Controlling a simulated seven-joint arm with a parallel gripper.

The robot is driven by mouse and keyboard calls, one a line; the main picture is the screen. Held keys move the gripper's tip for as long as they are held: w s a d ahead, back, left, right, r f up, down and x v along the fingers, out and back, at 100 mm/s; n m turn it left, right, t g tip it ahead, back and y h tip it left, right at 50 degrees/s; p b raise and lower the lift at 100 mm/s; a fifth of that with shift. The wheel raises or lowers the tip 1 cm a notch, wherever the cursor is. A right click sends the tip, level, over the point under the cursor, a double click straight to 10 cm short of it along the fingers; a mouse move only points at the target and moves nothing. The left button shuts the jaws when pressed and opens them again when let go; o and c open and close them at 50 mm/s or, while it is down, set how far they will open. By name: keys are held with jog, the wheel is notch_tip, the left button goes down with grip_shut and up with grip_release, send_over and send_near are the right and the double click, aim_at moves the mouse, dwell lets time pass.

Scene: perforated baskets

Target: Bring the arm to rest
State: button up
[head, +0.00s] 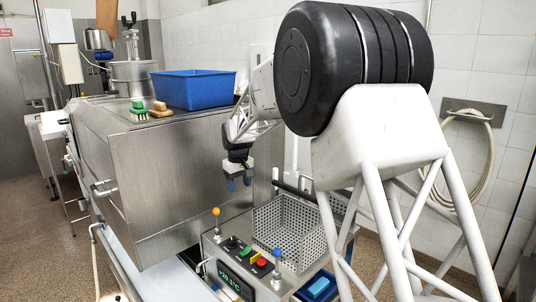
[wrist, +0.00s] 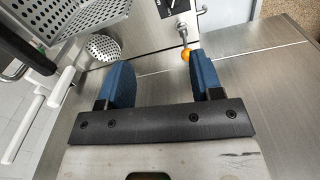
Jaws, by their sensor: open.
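My gripper (head: 238,183) hangs below the arm in the head view, in front of the large steel machine and above the left side of the control unit. In the wrist view its two blue fingers (wrist: 163,82) stand wide apart with nothing between them. The jaws are open and empty. The gripper touches nothing that I can see.
A perforated basket (head: 290,228) sits right of my gripper; its wall shows in the wrist view (wrist: 75,18). A control panel (head: 245,268) has an orange-knobbed lever (head: 216,212) and a blue-knobbed lever (head: 277,253). A blue tub (head: 195,92) stands on the steel machine (head: 190,165).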

jog(key=s+d+r+m, duration=0.1)
jog(key=s+d+r, duration=0.4)
jog(key=s, duration=0.4)
jog(key=s+d+r+m+t, duration=0.1)
jog(key=s+d+r+m, duration=0.1)
jog(key=s+d, duration=0.65)
jog(key=s+d+r+m, duration=0.1)
jog(key=s+d+r, duration=0.4)
jog(key=s, duration=0.4)
jog(key=s+d+f+m, duration=0.1)
jog(key=s+d+f, duration=0.3)
jog(key=s, duration=1)
jog(key=s+d+f+m+t, duration=0.1)
jog(key=s+d+f, duration=0.3)
jog(key=s, duration=1.1)
jog(key=shift+s+d+m, duration=0.3)
jog(key=shift+d+m, duration=0.5)
jog(key=shift+d, duration=0.4)
jog(key=shift+w, duration=0.1)
